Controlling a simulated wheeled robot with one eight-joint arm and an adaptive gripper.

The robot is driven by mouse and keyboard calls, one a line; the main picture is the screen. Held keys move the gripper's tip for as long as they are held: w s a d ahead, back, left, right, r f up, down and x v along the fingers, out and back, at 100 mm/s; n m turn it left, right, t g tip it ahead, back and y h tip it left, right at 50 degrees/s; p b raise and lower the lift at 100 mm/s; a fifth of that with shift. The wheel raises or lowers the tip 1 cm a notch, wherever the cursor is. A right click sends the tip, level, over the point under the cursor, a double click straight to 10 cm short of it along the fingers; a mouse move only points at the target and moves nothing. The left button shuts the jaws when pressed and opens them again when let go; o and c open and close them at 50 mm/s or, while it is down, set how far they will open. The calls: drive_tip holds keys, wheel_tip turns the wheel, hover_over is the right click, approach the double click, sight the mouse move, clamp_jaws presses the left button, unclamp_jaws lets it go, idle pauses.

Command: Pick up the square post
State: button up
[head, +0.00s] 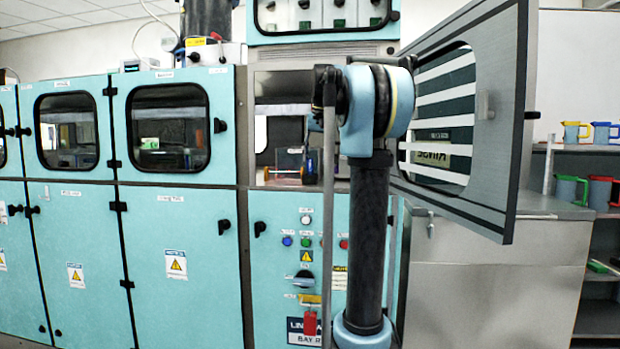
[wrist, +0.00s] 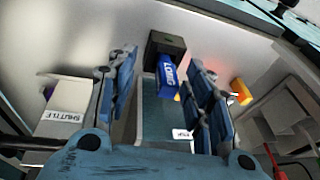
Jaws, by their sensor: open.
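A gap shows on both sides, and I see no contact. In the head view, a small dark and blue upright piece (head: 311,172) shows inside the open bay and seems to be the same block. My gripper is hidden there behind my arm.
A white box marked SHUTTLE (wrist: 73,98) lies left of the fingers. An orange cylinder (wrist: 241,92) lies to the right, near pale blocks (wrist: 283,112). A small white label (wrist: 182,134) lies between the fingers. The open bay door (head: 503,130) stands right of my arm.

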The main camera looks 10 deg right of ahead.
sight(311, 160)
drive_tip(key=w+f, duration=0.1)
drive_tip(key=w+a+f, duration=0.1)
drive_tip(key=w, duration=0.1)
drive_tip(key=shift+w, duration=0.2)
drive_tip(key=shift+w+f, duration=0.15)
drive_tip(key=shift+f, duration=0.35)
clamp_jaws()
